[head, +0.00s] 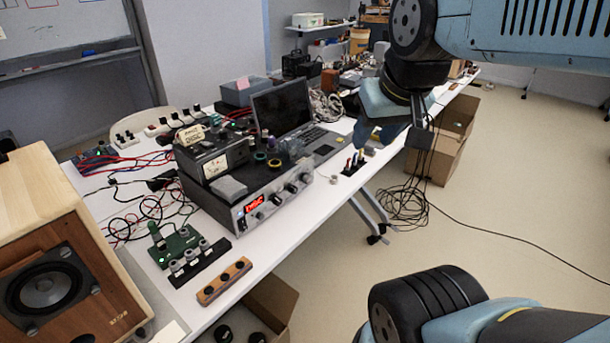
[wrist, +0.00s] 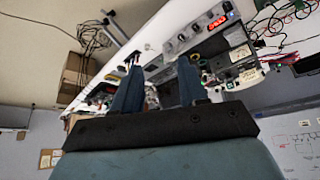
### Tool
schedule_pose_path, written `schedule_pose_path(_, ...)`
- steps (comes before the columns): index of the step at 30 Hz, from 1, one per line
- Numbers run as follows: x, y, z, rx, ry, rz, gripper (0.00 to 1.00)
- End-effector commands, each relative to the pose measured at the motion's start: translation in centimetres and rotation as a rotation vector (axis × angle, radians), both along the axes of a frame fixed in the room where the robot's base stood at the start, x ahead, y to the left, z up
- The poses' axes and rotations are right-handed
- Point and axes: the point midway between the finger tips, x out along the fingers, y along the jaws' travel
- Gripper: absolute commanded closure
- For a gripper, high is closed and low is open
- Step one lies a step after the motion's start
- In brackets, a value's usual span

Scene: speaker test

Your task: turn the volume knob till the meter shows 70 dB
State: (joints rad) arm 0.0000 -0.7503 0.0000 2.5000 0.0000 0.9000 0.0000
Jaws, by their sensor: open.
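A grey amplifier box (head: 245,212) stands on the white bench with a red lit display (head: 254,204) at its front left; the digits are too small to read. Several round knobs (head: 291,188) sit to the right of the display; I cannot tell which is the volume knob. The display (wrist: 217,22) and knobs (wrist: 182,37) also show in the wrist view, beyond the fingers. My gripper (wrist: 158,70) is open and empty, its two blue fingers apart. In the head view my gripper (head: 370,132) hangs right of the laptop, apart from the knobs.
A wooden speaker (head: 50,280) fills the front left. A laptop (head: 283,112) stands behind the amplifier. A green circuit board (head: 178,247) and an orange block (head: 224,281) lie in front. Loose cables (head: 150,210) cover the bench's left. Floor right of the bench is mostly clear.

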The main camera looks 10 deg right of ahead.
Motion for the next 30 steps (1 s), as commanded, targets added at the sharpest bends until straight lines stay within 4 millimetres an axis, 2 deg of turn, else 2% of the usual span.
schedule_pose_path(1,0.0,0.0,0.0,0.000,0.000,0.000,0.54)
schedule_pose_path(7,0.6,0.4,-1.0,0.036,0.056,-0.014,0.36)
schedule_pose_path(10,1.4,0.5,-2.4,0.087,0.130,-0.036,0.36)
schedule_pose_path(17,3.5,2.3,-6.2,0.267,0.337,-0.103,0.36)
schedule_pose_path(30,8.0,4.9,-12.3,0.685,0.656,-0.271,0.36)
